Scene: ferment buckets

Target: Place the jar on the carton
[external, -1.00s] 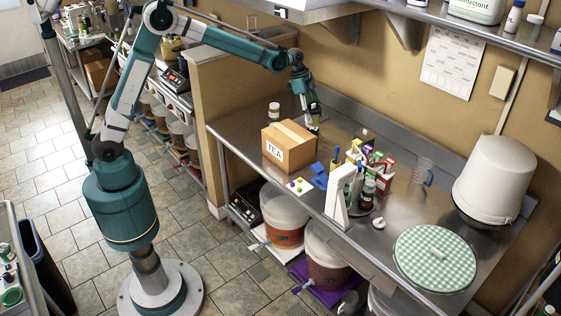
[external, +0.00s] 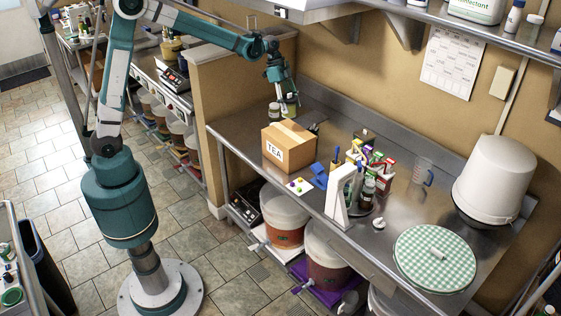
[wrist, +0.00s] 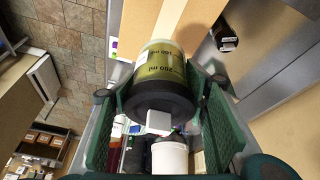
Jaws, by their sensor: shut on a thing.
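The jar (wrist: 160,82) is a clear measuring jar with a dark end and yellowish contents or background, marked 100 ml and 200 ml. It sits between the two green fingers of my gripper (wrist: 155,125) in the wrist view. In the external view my gripper (external: 284,104) holds the jar (external: 292,106) above the counter, just behind the carton. The carton (external: 289,144) is a brown box labelled TEA, standing on the steel counter. Its top looks closed and bare. The jar appears clear of the carton; fingers hide part of it.
A dark green object (external: 315,129) stands behind the carton. A white stand (external: 340,195), bottles and small boxes (external: 370,165) crowd the counter to the right. A blue item (external: 319,170) lies near the carton's front right. A partition wall (external: 235,100) rises at the left.

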